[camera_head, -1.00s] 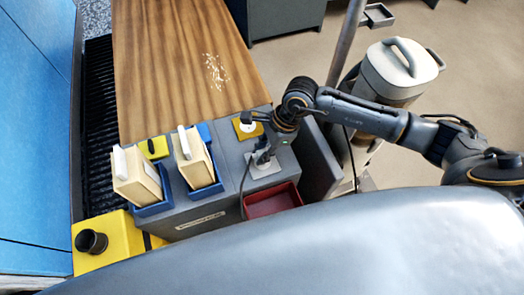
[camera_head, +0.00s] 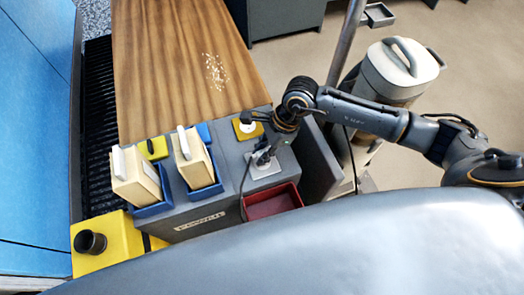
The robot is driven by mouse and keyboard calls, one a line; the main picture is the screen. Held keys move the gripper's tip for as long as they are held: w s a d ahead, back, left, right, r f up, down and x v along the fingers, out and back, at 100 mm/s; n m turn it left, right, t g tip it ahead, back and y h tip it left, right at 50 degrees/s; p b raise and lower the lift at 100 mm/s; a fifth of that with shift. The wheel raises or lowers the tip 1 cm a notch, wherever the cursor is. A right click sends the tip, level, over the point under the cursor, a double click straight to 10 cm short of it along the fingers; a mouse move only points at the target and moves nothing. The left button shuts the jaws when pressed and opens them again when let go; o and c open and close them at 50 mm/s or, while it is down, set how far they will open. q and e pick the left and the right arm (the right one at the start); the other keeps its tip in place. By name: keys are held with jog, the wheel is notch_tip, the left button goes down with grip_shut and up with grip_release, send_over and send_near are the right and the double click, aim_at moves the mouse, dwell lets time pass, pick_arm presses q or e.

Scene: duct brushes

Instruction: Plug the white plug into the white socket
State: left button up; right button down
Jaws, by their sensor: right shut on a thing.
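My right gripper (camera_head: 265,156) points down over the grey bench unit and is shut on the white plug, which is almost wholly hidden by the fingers. A dark cable runs from the fingers down toward the front of the unit. Right under the fingertips is a pale square plate (camera_head: 266,171), which looks like the white socket; its middle is covered by the gripper. I cannot tell whether the plug is in the socket or just above it. My left gripper is not in view.
A yellow socket plate (camera_head: 240,133) lies behind the gripper. A dark red tray (camera_head: 271,203) is in front. Two cream boxes stand in blue holders (camera_head: 204,190) to the left. A yellow block (camera_head: 104,258) is at the front left. The wooden board (camera_head: 180,60) is mostly clear.

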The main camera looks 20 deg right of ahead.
jog(key=shift+f+b, duration=0.65)
jog(key=c, duration=1.1)
grip_release()
jog(key=shift+c, duration=0.2)
jog(key=shift+r, duration=0.15)
